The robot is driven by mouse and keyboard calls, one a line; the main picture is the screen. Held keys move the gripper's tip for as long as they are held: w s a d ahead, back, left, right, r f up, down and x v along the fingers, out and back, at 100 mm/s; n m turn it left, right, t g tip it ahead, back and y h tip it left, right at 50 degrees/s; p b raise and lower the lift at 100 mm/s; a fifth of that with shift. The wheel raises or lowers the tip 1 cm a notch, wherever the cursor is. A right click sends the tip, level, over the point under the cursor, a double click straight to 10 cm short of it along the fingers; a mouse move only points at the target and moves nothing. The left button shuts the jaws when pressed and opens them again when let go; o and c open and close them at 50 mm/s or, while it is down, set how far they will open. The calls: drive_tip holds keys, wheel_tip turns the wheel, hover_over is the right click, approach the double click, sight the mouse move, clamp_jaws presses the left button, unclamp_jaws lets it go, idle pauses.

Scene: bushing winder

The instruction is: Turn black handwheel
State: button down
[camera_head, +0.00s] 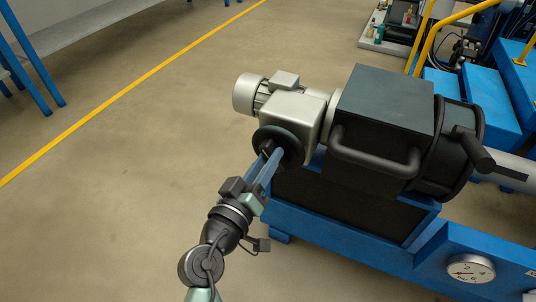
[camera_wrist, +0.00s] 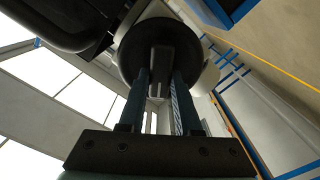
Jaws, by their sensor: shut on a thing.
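The black handwheel (camera_head: 290,140) is a dark round disc on the grey gearbox housing of the winder. In the wrist view the handwheel (camera_wrist: 155,36) fills the upper middle, with a dark block-shaped part (camera_wrist: 161,68) standing out from its face. My gripper (camera_head: 272,152) reaches up to the wheel from below left. Its two blue fingers lie on both sides of that block and are shut on it. The fingertips hide part of the wheel's face.
A grey motor (camera_head: 249,93) sits behind the gearbox. To the right are a large dark housing (camera_head: 385,100) with a thick black handle bar (camera_head: 375,158) and the blue machine frame (camera_head: 340,232) with a dial gauge (camera_head: 470,268). The floor at left is clear.

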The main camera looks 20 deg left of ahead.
drive_tip(key=shift+a+f+n+p, duration=0.15)
drive_tip(key=shift+n+p, duration=0.9)
drive_tip(key=shift+n, duration=1.4)
drive_tip(key=shift+f+n+p, duration=0.15)
drive_tip(key=shift+n+p, duration=0.85)
drive_tip(key=shift+n, duration=1.45)
drive_tip(key=c, duration=0.6)
unclamp_jaws()
drive_tip(key=s+p, duration=0.2)
drive_tip(key=s, duration=1.1)
drive_tip(key=shift+a, duration=0.2)
